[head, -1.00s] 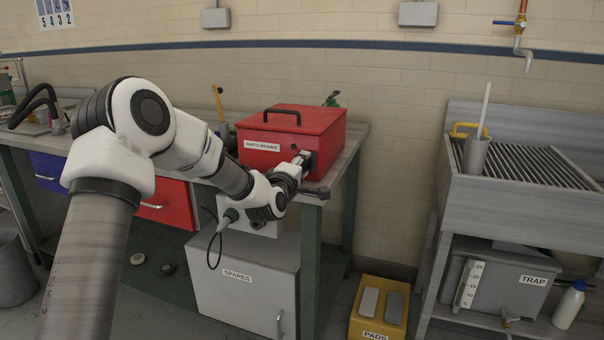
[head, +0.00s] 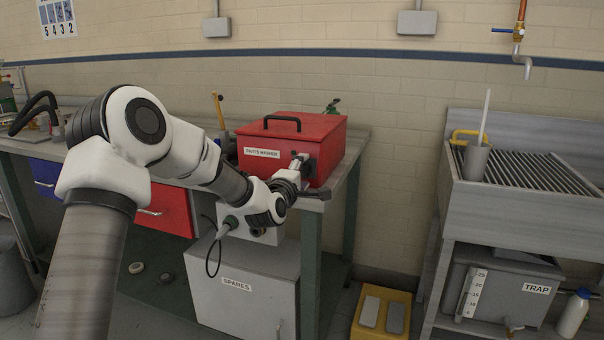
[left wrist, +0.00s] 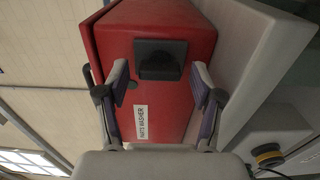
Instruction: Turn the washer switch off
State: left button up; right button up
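The red parts washer (head: 325,130) stands on the bench with a black handle on its lid. Its black switch box (head: 309,162) is on the front, right of the white label (head: 262,154). In the left wrist view the switch box (left wrist: 160,58) lies between the two spread fingers of my left gripper (left wrist: 161,88), with a gap on each side. The gripper (head: 307,176) is open and empty in front of the washer. It partly hides the switch in the head view, and I cannot tell the switch's setting. My right gripper is not in view.
The grey bench edge (head: 345,185) runs just under and beside my left gripper. A white spares cabinet (head: 240,300) and a red drawer (head: 165,208) sit below. A yellow pads box (head: 365,335) is on the floor. A metal sink (head: 530,205) stands apart at right.

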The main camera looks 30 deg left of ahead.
pick_arm(q)
jog(key=shift+s, duration=0.1)
jog(key=v, duration=1.1)
jog(key=shift+s, duration=0.35)
jog(key=shift+f, duration=0.15)
